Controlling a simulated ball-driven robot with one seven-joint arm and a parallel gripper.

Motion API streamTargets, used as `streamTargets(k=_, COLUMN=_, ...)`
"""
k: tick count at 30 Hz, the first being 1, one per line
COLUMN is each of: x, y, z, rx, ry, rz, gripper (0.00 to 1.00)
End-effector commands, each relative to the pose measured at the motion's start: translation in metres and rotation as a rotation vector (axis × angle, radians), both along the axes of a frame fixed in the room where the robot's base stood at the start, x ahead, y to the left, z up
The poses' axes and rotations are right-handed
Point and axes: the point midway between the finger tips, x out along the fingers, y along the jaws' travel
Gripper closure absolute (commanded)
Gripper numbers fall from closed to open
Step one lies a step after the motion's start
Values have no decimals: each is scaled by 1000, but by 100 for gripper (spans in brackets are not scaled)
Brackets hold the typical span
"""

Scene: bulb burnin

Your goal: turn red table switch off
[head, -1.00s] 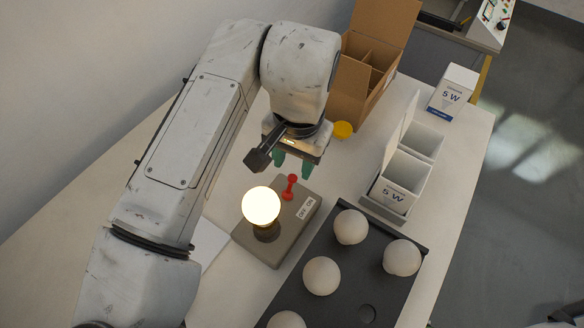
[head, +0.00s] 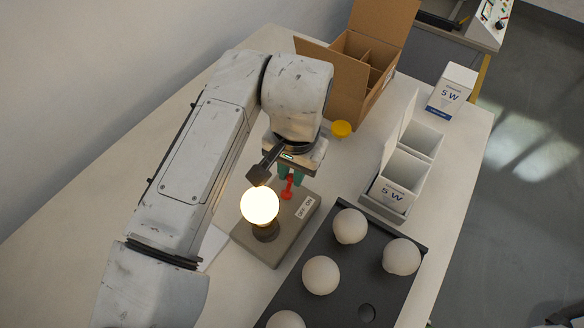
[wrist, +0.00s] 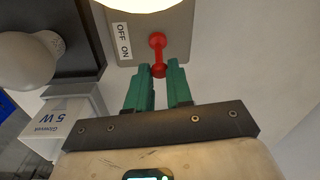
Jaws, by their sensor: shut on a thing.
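The red table switch (head: 286,191) is a small lever with rounded ends on a grey base (head: 252,246). In the wrist view the lever (wrist: 157,42) leans toward the ON end of its OFF/ON label (wrist: 124,41). The round bulb (head: 259,205) on the same base glows. My gripper (head: 291,176) is down at the lever, its green fingers shut on the lever's end. In the wrist view the fingertips (wrist: 161,72) sit either side of the red knob, which they partly hide.
A dark tray (head: 336,254) with several unlit white bulbs lies right of the base. Open white 5 W boxes (head: 399,184) stand beyond it. A cardboard box (head: 349,74) and a yellow round thing (head: 341,129) are behind my gripper. The lit bulb stands close to my gripper.

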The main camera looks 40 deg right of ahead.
Motion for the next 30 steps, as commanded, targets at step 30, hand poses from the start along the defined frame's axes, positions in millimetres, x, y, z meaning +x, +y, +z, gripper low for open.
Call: streamTargets(k=30, x=-5, y=15, z=3, rx=-233, ry=-75, rz=-1, gripper=100)
